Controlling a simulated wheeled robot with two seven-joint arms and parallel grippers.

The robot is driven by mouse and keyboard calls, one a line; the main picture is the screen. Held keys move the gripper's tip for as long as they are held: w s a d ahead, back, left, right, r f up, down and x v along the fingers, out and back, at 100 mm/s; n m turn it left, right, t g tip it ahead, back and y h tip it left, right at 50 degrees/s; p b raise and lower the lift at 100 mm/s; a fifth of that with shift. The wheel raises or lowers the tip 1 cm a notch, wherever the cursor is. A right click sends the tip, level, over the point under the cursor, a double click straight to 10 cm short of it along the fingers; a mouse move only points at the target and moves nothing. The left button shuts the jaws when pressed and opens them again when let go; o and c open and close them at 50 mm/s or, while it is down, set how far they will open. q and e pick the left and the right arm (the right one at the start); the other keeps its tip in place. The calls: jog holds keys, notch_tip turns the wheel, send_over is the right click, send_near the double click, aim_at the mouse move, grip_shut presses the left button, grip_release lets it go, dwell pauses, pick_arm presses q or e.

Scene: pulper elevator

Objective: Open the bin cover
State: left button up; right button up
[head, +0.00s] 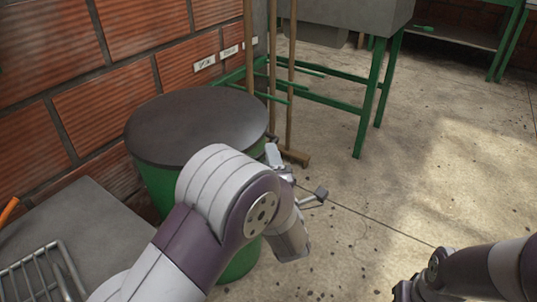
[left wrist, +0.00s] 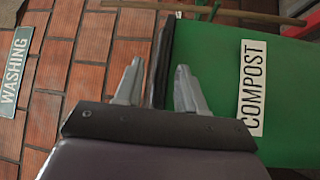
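The bin (head: 157,187) is green with a dark grey round cover (head: 195,125) lying flat on top. In the left wrist view the bin's green side (left wrist: 215,60) bears a COMPOST label, and the cover's dark rim (left wrist: 161,60) shows edge-on. My left gripper (head: 276,158) is at the bin's right side, near the cover's rim, partly hidden by my arm in the head view. In the left wrist view its two fingers (left wrist: 160,75) are apart, with the rim between or just beyond the tips; contact cannot be told.
A brick wall (head: 135,35) stands behind the bin. Wooden poles (head: 291,75) and a green-legged metal basin (head: 350,15) stand beyond it. A grey surface with a wire rack (head: 40,275) is at lower left. The concrete floor (head: 440,150) at right is clear.

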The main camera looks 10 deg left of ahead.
pick_arm(q)
jog(key=shift+b+x, duration=0.45)
jog(key=shift+x, duration=1.55)
